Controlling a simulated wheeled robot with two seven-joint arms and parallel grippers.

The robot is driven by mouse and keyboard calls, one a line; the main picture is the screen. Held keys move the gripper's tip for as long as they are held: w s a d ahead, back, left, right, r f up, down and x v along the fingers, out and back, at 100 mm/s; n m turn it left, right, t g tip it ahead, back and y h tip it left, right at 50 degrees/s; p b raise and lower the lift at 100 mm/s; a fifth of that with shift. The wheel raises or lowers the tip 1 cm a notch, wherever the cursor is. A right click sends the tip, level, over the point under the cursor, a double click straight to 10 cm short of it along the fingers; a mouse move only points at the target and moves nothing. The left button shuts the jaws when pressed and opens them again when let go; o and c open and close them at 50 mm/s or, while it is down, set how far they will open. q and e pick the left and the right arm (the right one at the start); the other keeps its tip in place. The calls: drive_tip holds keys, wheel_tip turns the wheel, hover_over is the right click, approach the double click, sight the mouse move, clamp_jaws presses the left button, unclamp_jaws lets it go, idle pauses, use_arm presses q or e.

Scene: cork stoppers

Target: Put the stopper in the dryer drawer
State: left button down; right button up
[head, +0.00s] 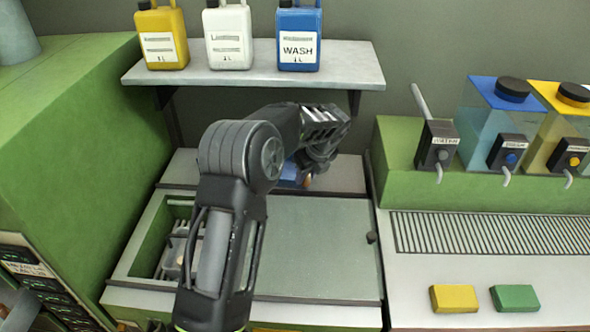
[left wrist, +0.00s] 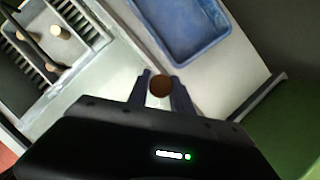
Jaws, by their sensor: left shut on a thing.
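My left gripper (left wrist: 160,92) is shut on a brown round cork stopper (left wrist: 160,86), seen end-on between the two fingertips in the left wrist view. In the head view my left arm reaches across the bench, and the gripper (head: 306,180) is mostly hidden by its own wrist beside the blue tray (head: 289,173). The blue tray also shows ahead of the fingers in the left wrist view (left wrist: 160,48). My right gripper is not in view.
A rack with several light pegs or stoppers (left wrist: 52,38) sits inside the recess. The pale panel (head: 325,245) is bare. A shelf (head: 255,66) with bottles overhangs the back. Yellow (head: 454,298) and green (head: 515,298) blocks and dispensers stand at right.

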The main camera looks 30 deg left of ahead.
use_arm(q)
drive_tip(key=s+d+n, duration=0.1)
drive_tip(key=d, duration=0.2)
drive_tip(key=s+d+f+n+g, duration=0.1)
drive_tip(key=s+d+n, duration=0.1)
drive_tip(key=d, duration=0.2)
drive_tip(key=s+d+n+b, duration=0.1)
drive_tip(key=d, duration=0.2)
drive_tip(key=shift+s+d+f+n+g+y, duration=0.3)
drive_tip(key=shift+s+d+f+n+g, duration=0.05)
drive_tip(key=shift+s+d+n+g, duration=0.05)
drive_tip(key=s+d+n+g, duration=0.1)
drive_tip(key=s+d+n, duration=0.2)
drive_tip(key=s+d, duration=0.1)
drive_tip(key=s+d+n+g+b, duration=0.1)
drive_tip(key=s+d+n, duration=0.3)
drive_tip(key=s+d, duration=0.1)
drive_tip(key=shift+s+d+g+h, duration=0.3)
drive_tip(key=shift+s+g+h, duration=0.05)
drive_tip(key=shift+g+h, duration=0.05)
